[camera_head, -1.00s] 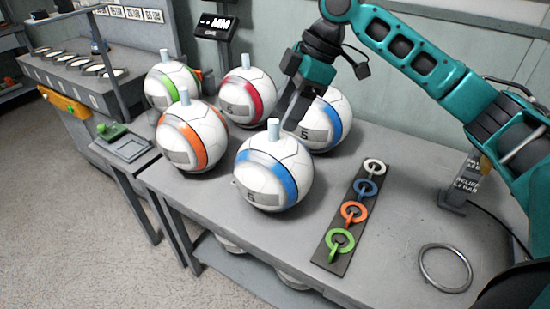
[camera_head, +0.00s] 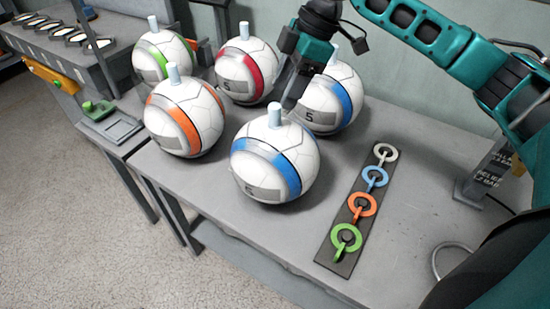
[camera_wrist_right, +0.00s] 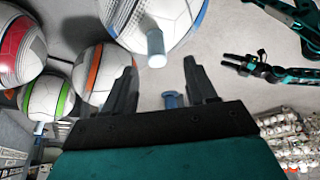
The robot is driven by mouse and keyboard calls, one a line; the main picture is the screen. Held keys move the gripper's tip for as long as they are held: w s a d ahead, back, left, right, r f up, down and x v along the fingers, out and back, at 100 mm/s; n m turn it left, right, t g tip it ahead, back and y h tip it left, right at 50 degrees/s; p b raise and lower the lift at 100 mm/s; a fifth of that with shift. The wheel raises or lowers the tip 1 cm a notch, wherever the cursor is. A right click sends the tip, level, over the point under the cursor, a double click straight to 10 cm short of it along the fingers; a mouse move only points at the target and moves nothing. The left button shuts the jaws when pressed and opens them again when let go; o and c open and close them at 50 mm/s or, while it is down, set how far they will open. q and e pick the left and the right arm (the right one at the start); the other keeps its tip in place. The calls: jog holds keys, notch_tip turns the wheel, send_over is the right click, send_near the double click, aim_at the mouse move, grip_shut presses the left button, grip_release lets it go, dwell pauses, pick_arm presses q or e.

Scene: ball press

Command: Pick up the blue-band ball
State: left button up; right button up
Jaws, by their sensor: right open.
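Two white balls have blue bands. The front blue-band ball (camera_head: 262,182) sits on the grey table with a pale peg (camera_head: 274,116) upright on top. The back blue-band ball (camera_head: 318,108) is behind it, partly covered by my right gripper. My right gripper (camera_head: 289,100) points down, just above and behind the front ball's peg. In the right wrist view the gripper (camera_wrist_right: 160,72) is open and empty, the peg (camera_wrist_right: 156,48) showing beyond its fingertips. An arm tip that seems to be my left gripper (camera_wrist_right: 235,63) shows at the right there, too small to read.
Orange-band (camera_head: 205,112), red-band (camera_head: 235,72) and green-band (camera_head: 150,64) balls stand close on the left and behind. A dark strip with coloured rings (camera_head: 345,225) lies to the right. Bare table (camera_head: 265,225) is in front.

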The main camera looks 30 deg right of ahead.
aim_at(276, 105)
jog(key=x, duration=0.5)
jog(key=shift+w+a+f, duration=0.15)
jog(key=shift+w+f, duration=0.1)
jog(key=shift+f, duration=0.1)
grip_shut()
jog(key=shift+r, duration=0.1)
dwell(1.1)
